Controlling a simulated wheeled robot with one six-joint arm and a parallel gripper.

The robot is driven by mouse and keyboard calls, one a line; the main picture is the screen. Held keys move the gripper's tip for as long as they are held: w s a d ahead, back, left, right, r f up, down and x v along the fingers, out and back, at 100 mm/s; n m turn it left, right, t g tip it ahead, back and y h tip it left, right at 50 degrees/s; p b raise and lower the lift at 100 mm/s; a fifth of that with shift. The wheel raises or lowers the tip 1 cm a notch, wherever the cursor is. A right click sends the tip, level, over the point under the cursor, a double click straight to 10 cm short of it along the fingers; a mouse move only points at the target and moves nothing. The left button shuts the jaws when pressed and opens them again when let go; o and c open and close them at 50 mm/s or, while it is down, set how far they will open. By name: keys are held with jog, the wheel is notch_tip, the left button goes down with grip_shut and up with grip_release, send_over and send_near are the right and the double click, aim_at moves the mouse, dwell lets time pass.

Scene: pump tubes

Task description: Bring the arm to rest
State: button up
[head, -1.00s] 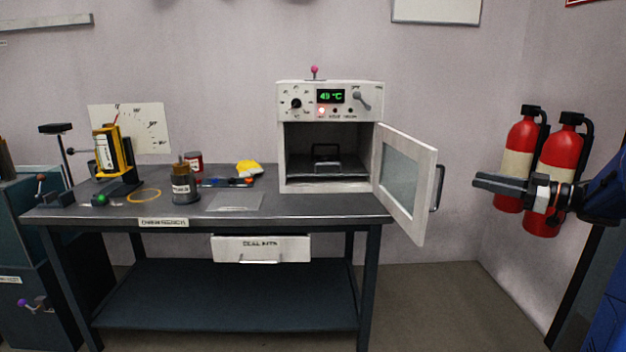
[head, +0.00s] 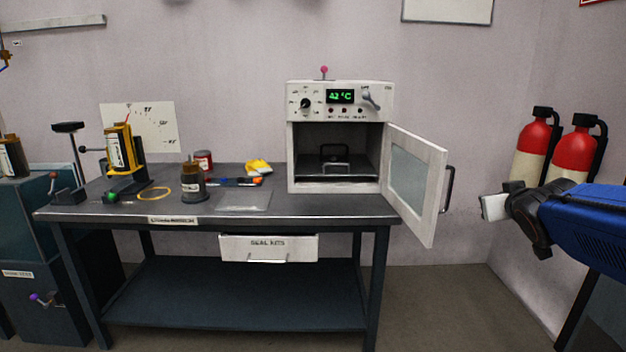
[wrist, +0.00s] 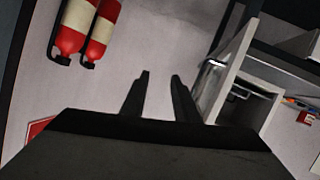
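My gripper (head: 494,206) is at the right in the head view, in the air to the right of the open oven door and in front of the fire extinguishers. In the wrist view its two dark fingers (wrist: 161,98) stand apart with nothing between them but wall behind. My blue arm link reaches in from the right edge of the head view.
The white oven (head: 291,150) stands on the bench (head: 330,205) with its door (head: 416,185) swung open toward my gripper. Two red fire extinguishers (head: 531,145) hang on the wall behind the arm. The seal kits drawer (head: 268,247) is partly out.

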jog(key=s+a+f+g+y, duration=0.1)
jog(key=s+a+f+g, duration=0.2)
jog(key=s+f, duration=0.3)
jog(key=s+a+f+g+y, duration=0.1)
jog(key=s+a+f+g, duration=0.2)
jog(key=s, duration=0.9)
jog(key=s+a+f+g+y, duration=0.2)
jog(key=s+a+f, duration=0.6)
jog(key=s+f, duration=0.1)
jog(key=shift+s+f+g, duration=0.2)
jog(key=shift+f+g, duration=0.2)
jog(key=shift+f, duration=0.05)
